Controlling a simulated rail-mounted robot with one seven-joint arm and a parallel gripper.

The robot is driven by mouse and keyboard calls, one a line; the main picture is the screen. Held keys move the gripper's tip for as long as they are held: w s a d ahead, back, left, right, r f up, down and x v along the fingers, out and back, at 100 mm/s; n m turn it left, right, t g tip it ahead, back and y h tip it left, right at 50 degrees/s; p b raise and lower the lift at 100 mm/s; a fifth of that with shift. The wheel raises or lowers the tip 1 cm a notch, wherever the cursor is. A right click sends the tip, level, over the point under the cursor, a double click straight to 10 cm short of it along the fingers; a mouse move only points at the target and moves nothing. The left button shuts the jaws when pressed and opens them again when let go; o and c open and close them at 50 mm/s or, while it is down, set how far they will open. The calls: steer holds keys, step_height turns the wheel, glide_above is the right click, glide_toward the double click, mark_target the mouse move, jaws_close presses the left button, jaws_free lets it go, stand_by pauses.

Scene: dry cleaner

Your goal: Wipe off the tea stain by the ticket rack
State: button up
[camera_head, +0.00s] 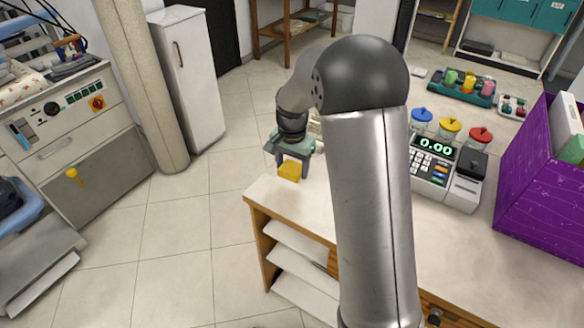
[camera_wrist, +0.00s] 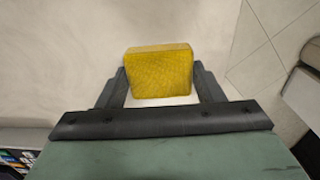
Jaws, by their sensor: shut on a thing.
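A yellow sponge (camera_head: 289,171) is held between the two dark fingers of my gripper (camera_head: 291,158), near the far left corner of the pale counter (camera_head: 268,189). In the wrist view the sponge (camera_wrist: 158,72) sits between the fingertips of my gripper (camera_wrist: 160,70), which is shut on its sides. The counter top (camera_wrist: 60,60) lies beyond and to the left of it. I cannot tell whether the sponge touches the counter. I see no tea stain in either view. I cannot make out a ticket rack; my arm covers the middle of the counter in the head view.
A cash register (camera_head: 437,172) stands right of my arm, with several lidded jars (camera_head: 450,127) behind it. A purple box (camera_head: 541,165) is at the right. The counter's left edge drops to the tiled floor (camera_head: 180,245). Front counter space right of my arm looks clear.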

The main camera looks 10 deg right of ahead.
steer(key=shift+r+p, duration=0.85)
steer(key=shift+r, duration=0.75)
